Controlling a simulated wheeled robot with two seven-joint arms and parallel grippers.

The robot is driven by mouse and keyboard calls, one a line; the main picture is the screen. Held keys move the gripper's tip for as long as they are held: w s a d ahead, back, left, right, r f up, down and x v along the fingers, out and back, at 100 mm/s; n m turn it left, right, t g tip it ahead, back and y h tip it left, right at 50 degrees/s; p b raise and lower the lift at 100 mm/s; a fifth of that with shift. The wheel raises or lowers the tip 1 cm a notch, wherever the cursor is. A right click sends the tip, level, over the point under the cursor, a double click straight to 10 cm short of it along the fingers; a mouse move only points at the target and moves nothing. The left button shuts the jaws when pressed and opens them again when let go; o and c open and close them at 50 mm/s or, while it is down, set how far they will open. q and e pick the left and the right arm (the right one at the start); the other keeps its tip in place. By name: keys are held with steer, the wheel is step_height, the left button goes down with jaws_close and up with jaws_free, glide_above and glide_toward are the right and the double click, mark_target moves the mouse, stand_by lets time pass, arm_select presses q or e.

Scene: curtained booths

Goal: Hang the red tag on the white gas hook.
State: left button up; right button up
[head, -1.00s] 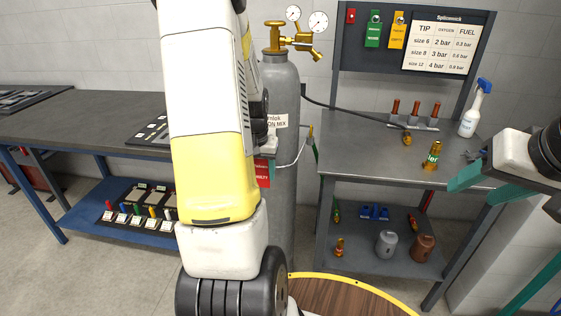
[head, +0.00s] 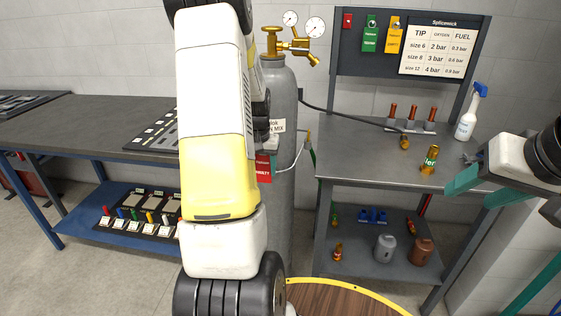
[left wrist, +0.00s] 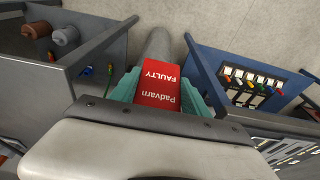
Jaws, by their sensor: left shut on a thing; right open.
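My left gripper (left wrist: 160,88) is shut on the red tag (left wrist: 158,82), which reads "FAULTY" and "Padvarn". I cannot make out a white gas hook for certain; a thin white line (head: 291,165) curves beside the cylinder. My right gripper (head: 485,188) is open and empty at the right, by the bench's front edge.
A dark board (head: 477,22) holds a green tag (head: 370,38), a yellow tag (head: 393,40) and a chart. The grey bench (head: 350,150) carries a spray bottle (head: 467,120) and brass parts. A wooden round top (head: 340,300) lies low in front.

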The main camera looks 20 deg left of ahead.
arm_select(q)
steer(key=shift+w+a+f, duration=0.1)
steer(key=shift+w+a, duration=0.05)
steer(key=shift+w, duration=0.5)
steer(key=shift+w+a, duration=0.15)
steer(key=shift+w, duration=0.5)
steer(key=shift+w+a+f, duration=0.2)
steer(key=shift+w+f, duration=0.25)
steer(key=shift+w, duration=0.25)
steer(key=o, duration=1.4)
